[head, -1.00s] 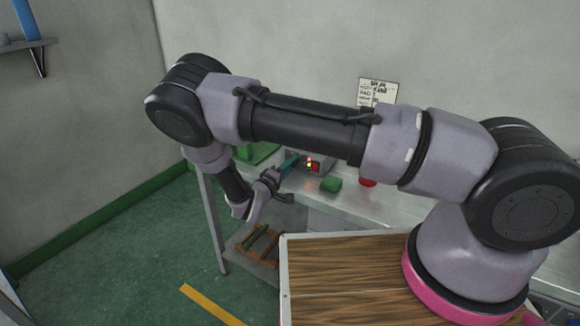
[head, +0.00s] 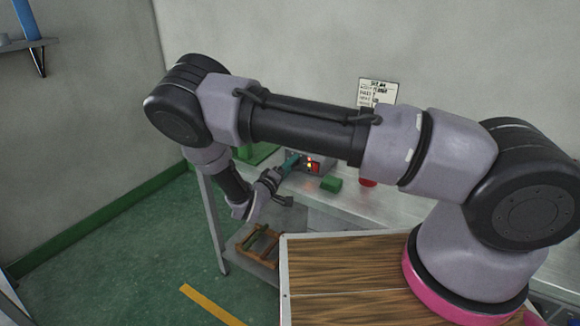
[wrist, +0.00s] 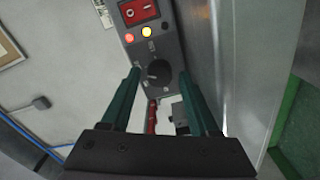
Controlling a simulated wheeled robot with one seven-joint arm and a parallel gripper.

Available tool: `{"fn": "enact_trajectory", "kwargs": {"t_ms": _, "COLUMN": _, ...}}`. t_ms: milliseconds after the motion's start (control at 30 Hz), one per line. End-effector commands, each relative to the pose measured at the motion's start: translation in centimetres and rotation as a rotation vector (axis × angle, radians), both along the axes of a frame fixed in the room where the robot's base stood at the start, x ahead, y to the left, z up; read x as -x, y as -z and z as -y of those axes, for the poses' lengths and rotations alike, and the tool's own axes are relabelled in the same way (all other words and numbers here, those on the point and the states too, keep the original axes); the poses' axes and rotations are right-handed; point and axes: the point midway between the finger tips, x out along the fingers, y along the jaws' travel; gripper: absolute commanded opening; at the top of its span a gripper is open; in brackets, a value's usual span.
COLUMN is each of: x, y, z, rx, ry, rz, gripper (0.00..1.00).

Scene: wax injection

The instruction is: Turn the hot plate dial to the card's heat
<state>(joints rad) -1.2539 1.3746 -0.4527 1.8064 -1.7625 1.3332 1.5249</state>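The hot plate's grey control panel (wrist: 170,45) shows in the wrist view, with a black dial (wrist: 158,72) below its lamps. The marks around the dial are too small to read. My gripper (wrist: 158,82) is open, its two teal fingers on either side of the dial in the picture; I cannot tell whether they touch it. In the head view my gripper (head: 290,163) is at the hot plate (head: 312,164) on the bench, with the dial hidden. The card (head: 377,93) hangs on the wall behind; its text is too small to read.
A green block (head: 331,184) and a red object (head: 368,183) are on the metal bench (head: 365,203). A wooden rack (head: 257,241) is on the lower shelf.

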Motion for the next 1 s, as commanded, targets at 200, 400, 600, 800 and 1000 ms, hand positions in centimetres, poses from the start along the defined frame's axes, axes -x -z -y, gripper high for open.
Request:
{"fn": "enact_trajectory", "kwargs": {"t_ms": 200, "x": 0.0, "y": 0.0, "z": 0.0, "rx": 0.0, "ry": 0.0, "rz": -0.001, "gripper": 0.68}}
{"fn": "enact_trajectory", "kwargs": {"t_ms": 400, "x": 1.7, "y": 0.1, "z": -1.2, "rx": -0.001, "ry": -0.003, "rz": -0.002, "gripper": 0.68}}
{"fn": "enact_trajectory", "kwargs": {"t_ms": 600, "x": 5.1, "y": 0.1, "z": -3.5, "rx": 0.0, "ry": -0.005, "rz": -0.002, "gripper": 0.68}}
{"fn": "enact_trajectory", "kwargs": {"t_ms": 800, "x": 7.9, "y": 0.0, "z": -5.3, "rx": 0.0, "ry": -0.004, "rz": -0.001, "gripper": 0.68}}
{"fn": "enact_trajectory", "kwargs": {"t_ms": 1000, "x": 9.0, "y": 0.0, "z": -6.0, "rx": -0.001, "ry": 0.0, "rz": -0.001, "gripper": 0.68}}
